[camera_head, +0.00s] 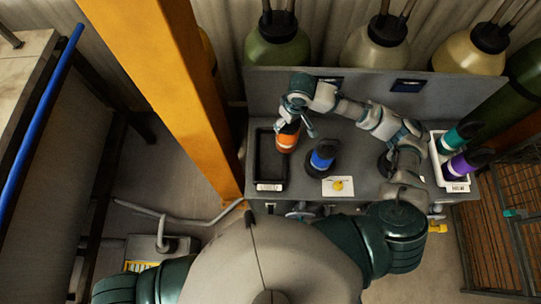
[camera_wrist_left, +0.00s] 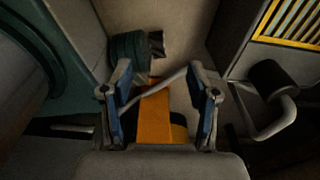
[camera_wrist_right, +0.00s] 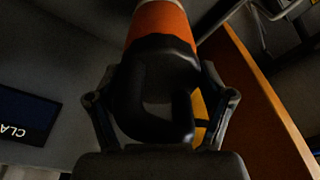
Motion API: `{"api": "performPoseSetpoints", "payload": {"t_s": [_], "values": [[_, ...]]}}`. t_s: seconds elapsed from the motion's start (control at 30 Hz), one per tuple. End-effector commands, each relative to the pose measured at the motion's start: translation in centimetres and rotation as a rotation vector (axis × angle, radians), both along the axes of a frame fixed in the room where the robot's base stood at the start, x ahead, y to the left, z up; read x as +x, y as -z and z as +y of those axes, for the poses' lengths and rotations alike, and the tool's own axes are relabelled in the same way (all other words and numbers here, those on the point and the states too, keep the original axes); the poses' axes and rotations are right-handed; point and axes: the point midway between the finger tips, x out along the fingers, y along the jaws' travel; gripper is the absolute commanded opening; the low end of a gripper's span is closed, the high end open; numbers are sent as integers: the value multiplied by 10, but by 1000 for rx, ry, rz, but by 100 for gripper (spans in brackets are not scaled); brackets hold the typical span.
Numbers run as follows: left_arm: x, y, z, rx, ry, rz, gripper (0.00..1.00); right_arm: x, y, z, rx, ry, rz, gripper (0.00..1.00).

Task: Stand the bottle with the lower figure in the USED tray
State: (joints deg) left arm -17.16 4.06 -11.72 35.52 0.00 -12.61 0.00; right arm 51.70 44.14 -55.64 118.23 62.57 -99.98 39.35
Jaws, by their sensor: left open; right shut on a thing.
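An orange bottle (camera_head: 287,138) with a black top is held by my right gripper (camera_head: 298,118) over the black tray (camera_head: 261,160) at the left of the bench. In the right wrist view its black top (camera_wrist_right: 155,90) sits between the fingers, with the orange body beyond. I cannot tell whether its base touches the tray floor. A blue bottle (camera_head: 322,157) with a dark top stands on the bench right of that tray. No figures on the bottles are legible. My left gripper (camera_wrist_left: 162,112) is open and empty, away from the bench.
A white tray (camera_head: 436,160) at the bench's right end holds a teal bottle (camera_head: 455,138) and a purple bottle (camera_head: 462,165). A white card (camera_head: 337,187) with a yellow item lies near the front edge. An orange post (camera_head: 175,80) stands close left of the bench.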

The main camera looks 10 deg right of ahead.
Motion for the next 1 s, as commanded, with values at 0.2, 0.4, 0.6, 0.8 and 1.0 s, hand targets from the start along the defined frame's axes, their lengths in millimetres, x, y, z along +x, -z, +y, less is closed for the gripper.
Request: {"api": "performPoseSetpoints", "payload": {"t_s": [0.2, 0.4, 0.6, 0.8, 1.0], "values": [[0, -10, 7, 8, -1, -1, 60, -34, 4, 13, -1, -326, -1, 10], [1, -23, 12, 15, -2, -2, 60, -90, 10, 26, 2, -821, -4, 10], [2, -33, 13, 16, -2, -2, 60, -150, 10, 37, 4, -1311, -9, 10], [1, -39, 10, 12, -3, -3, 60, -188, 8, 43, 4, -1616, -10, 10], [1, -20, 5, 6, -2, -1, 60, -189, 14, 47, -2, -1697, -15, 10]]}}
